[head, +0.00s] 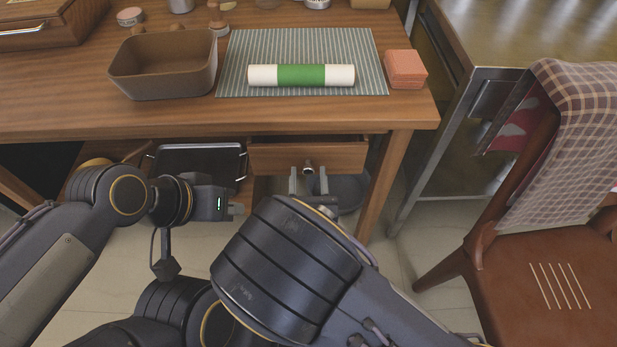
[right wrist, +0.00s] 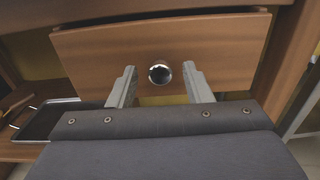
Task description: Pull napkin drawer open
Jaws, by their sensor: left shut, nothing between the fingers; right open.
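The drawer (head: 270,158) is a wooden front under the table, with a dark gap along its top edge, so it looks slightly out. Its round metal knob (head: 308,168) sits at the middle of the front. My right gripper (head: 308,178) is open, one finger on each side of the knob. In the right wrist view the drawer front (right wrist: 215,55) fills the upper part and the knob (right wrist: 159,73) shows between the fingertips of my right gripper (right wrist: 160,78), with space on both sides. My left gripper (head: 238,209) is shut and empty, low and left of the drawer. Any napkins are hidden.
The wooden table (head: 60,117) carries a brown bin (head: 165,83), a striped mat (head: 225,75) with a green-and-white roll (head: 300,76), and a pinkish block (head: 405,69). A dark tray (head: 200,160) lies below left. A chair (head: 550,270) stands to the right.

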